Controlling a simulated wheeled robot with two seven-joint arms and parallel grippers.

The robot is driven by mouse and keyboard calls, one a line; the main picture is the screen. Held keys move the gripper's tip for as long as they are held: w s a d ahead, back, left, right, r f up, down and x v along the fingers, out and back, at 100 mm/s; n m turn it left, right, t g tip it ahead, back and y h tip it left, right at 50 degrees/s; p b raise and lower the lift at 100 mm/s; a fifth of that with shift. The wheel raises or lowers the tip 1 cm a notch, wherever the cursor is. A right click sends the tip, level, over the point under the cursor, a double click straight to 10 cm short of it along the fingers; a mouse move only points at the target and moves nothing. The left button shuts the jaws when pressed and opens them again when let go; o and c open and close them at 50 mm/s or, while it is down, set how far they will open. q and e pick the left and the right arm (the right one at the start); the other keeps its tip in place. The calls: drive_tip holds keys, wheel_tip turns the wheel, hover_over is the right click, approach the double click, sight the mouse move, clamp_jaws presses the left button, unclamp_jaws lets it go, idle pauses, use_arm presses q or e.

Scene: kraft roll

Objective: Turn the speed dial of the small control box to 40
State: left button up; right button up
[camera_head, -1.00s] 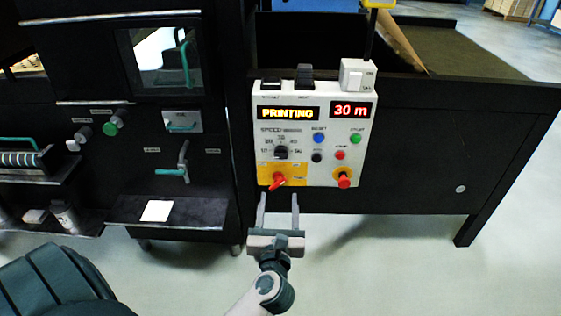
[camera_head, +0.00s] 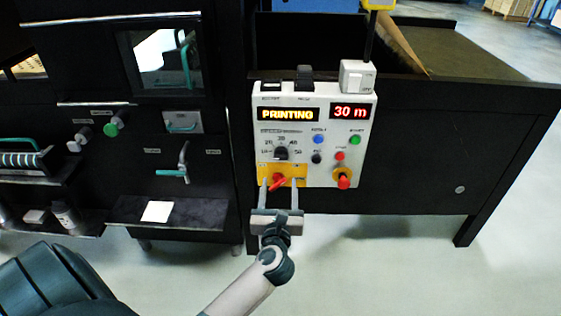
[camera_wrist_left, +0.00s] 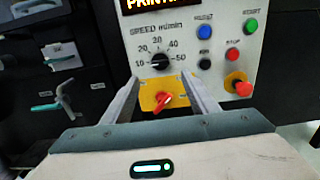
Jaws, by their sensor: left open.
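The small control box (camera_head: 332,130) is a pale panel on the front of a black machine. Its displays read PRINTING and 30 m. The black speed dial (camera_head: 281,153) sits at its left, ringed by numbers from 10 to 50; it also shows in the left wrist view (camera_wrist_left: 160,61). I cannot tell its pointer's exact setting. My left gripper (camera_head: 279,184) is open and empty, just below the dial. Its fingers appear on either side of the red switch (camera_wrist_left: 165,99) on the yellow plate; contact cannot be told. My right gripper is not in view.
Blue (camera_head: 317,139), green (camera_head: 355,140) and other push buttons sit right of the dial, above a red knob (camera_head: 344,180). A white switch box (camera_head: 357,76) stands on top. A black cabinet with handles (camera_head: 172,174) is at left.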

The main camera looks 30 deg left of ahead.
sight(281, 158)
use_arm(q)
drive_tip(key=x, duration=1.1)
drive_tip(key=shift+w, duration=0.15)
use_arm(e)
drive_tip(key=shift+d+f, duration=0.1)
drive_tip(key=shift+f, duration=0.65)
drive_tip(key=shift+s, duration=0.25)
use_arm(q)
drive_tip(key=c, duration=1)
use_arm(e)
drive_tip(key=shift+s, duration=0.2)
